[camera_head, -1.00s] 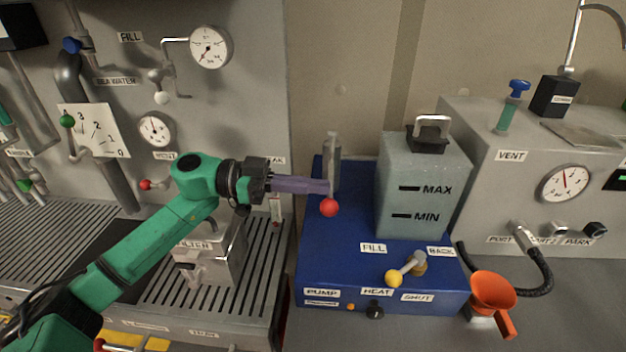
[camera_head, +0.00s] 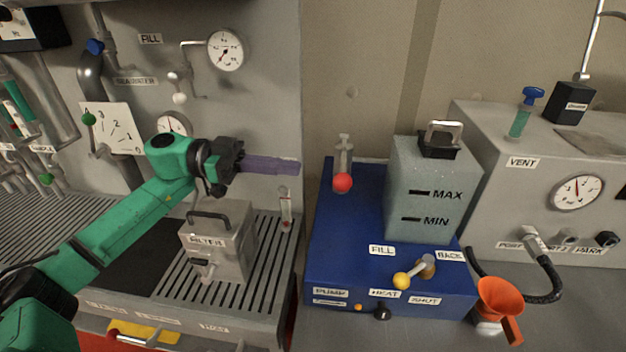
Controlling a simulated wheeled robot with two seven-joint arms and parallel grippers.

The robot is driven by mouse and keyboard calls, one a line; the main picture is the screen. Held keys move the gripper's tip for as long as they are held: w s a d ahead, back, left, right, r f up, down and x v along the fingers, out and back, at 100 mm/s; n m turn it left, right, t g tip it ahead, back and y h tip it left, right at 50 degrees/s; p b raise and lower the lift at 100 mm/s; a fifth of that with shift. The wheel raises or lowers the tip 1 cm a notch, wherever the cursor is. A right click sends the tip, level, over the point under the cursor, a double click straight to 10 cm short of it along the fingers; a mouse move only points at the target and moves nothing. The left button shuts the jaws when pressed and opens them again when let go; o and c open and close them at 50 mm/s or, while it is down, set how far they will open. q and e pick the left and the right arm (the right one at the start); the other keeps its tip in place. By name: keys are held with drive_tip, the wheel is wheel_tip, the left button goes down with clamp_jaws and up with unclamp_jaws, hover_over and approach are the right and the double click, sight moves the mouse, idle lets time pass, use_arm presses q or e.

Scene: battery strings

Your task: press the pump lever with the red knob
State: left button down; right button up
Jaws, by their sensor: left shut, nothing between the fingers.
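The pump lever (camera_head: 343,152) stands at the back left of the blue pump box (camera_head: 345,245), with a red knob (camera_head: 342,183) at its near end. My left gripper (camera_head: 298,167) comes in from the left, with its purple fingers shut and empty. Its fingertips point right toward the lever and end a short way left of the red knob, apart from it in the picture. My right gripper is not in view.
A grey tank (camera_head: 430,185) marked MAX and MIN stands on the blue box, right of the lever. A yellow-knobbed lever (camera_head: 402,280) is at the front. An orange funnel (camera_head: 500,297) stands right of the box. A filter box (camera_head: 217,242) sits below my left arm.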

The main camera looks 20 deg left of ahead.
sight(342, 181)
use_arm(q)
drive_tip(key=w+d+r+n+h+p, duration=0.25)
drive_tip(key=w+d+r+p, duration=0.2)
drive_tip(key=d, duration=0.25)
drive_tip(key=f, duration=0.1)
drive_tip(key=f+p, duration=0.1)
drive_tip(key=s+f, duration=0.1)
drive_tip(key=shift+d+f+n+t+y, duration=0.2)
drive_tip(key=shift+f+n+t+y, duration=0.05)
drive_tip(key=shift+f+t, duration=0.15)
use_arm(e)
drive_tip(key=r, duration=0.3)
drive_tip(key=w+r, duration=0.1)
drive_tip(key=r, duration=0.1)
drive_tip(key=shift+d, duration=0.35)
